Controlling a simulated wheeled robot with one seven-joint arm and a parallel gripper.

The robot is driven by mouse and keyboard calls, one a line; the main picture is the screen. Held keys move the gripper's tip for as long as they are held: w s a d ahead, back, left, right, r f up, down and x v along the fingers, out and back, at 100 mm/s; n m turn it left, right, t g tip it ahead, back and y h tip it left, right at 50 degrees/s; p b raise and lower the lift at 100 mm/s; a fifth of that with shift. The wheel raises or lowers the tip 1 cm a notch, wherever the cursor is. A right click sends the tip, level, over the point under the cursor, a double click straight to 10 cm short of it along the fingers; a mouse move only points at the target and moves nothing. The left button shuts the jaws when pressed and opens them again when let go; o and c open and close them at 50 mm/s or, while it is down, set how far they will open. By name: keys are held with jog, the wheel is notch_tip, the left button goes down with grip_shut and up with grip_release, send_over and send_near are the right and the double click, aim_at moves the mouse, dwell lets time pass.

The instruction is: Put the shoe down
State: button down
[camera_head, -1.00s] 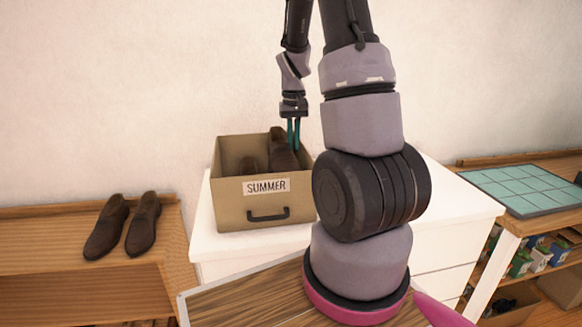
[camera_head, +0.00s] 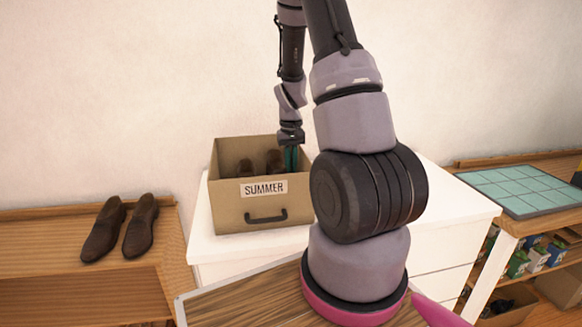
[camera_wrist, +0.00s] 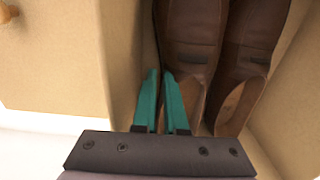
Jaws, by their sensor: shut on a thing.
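A brown shoe (camera_head: 274,160) is down inside the tan box (camera_head: 231,211) labelled SUMMER, beside a second brown shoe (camera_head: 245,167). My gripper (camera_head: 290,160) reaches into the box at its right side. In the wrist view its teal fingers (camera_wrist: 162,88) are close together at the edge of the nearer shoe (camera_wrist: 190,30), shut on it. The other shoe (camera_wrist: 252,35) lies alongside it to the right. The box front hides the shoes' lower parts in the head view, so I cannot tell whether the held shoe touches the bottom.
The box stands on a white cabinet (camera_head: 452,208). Another brown pair (camera_head: 122,228) sits on the wooden shelf (camera_head: 40,240) at left. A teal-tiled board (camera_head: 520,190) lies on the right shelf. My arm fills the middle of the head view.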

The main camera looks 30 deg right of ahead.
jog(key=shift+f, duration=0.45)
jog(key=c, duration=1)
grip_release()
jog(key=shift+o, duration=0.2)
notch_tip(320, 180, up, 12)
jog(key=s+a+r+t+y, duration=0.1)
jog(key=s+a+r+t, duration=0.1)
jog(key=s+a+r, duration=0.35)
jog(key=s+a+r+t, duration=0.1)
jog(key=s+a+r, duration=0.15)
jog(key=r, duration=0.65)
jog(key=s+a+r+m+t+y, duration=0.1)
jog(key=s+a+r+t, duration=0.3)
jog(key=s, duration=0.7)
notch_tip(320, 180, up, 2)
jog(key=a, duration=0.3)
jog(key=shift+s, duration=0.15)
jog(key=shift+d, duration=0.1)
